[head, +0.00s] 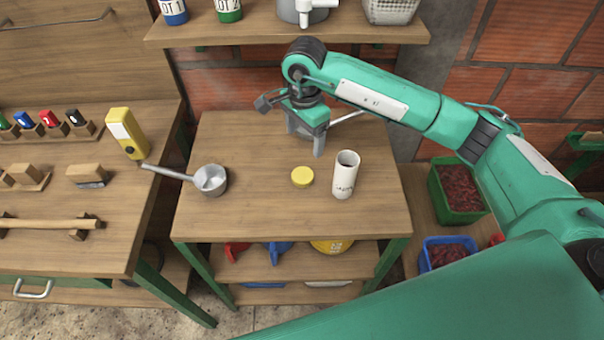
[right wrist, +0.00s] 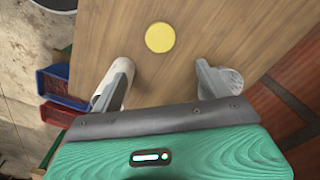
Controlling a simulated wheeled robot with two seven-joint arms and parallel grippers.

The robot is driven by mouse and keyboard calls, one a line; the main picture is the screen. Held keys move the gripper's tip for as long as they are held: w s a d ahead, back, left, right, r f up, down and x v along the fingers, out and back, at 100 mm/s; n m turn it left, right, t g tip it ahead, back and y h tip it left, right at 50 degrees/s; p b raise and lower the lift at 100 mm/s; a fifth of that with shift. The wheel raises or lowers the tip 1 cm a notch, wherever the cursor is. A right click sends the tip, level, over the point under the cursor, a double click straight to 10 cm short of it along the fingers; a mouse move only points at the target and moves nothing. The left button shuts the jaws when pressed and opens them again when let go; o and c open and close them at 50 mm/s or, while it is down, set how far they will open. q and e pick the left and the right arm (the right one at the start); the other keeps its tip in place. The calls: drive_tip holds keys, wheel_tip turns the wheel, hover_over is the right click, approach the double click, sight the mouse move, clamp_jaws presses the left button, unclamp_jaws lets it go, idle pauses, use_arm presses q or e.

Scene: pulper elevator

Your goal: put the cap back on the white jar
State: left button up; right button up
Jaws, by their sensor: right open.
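The white jar (head: 344,178) stands upright and uncapped on the small wooden table, its dark mouth showing. The yellow cap (head: 302,177) lies flat on the table just left of the jar, apart from it. My right gripper (head: 305,142) is open and empty above the table, behind the cap and jar, fingers pointing down. In the right wrist view the cap (right wrist: 160,37) lies beyond the open fingertips (right wrist: 164,70), roughly centred between them. The jar (right wrist: 106,84) shows there partly hidden behind the left finger. My left gripper is not in view.
A metal pan (head: 210,180) sits at the table's left, its handle reaching toward a yellow block-shaped item (head: 127,133) on the workbench. Green (head: 438,200) and blue (head: 427,262) crates stand right. The table front is clear.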

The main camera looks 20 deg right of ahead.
drive_tip(key=p, duration=0.1)
hover_over(304, 174)
wheel_tip(304, 174, down, 7)
drive_tip(key=shift+f, duration=0.55)
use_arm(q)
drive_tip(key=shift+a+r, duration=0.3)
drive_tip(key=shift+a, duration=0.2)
use_arm(e)
drive_tip(key=shift+f, duration=0.15)
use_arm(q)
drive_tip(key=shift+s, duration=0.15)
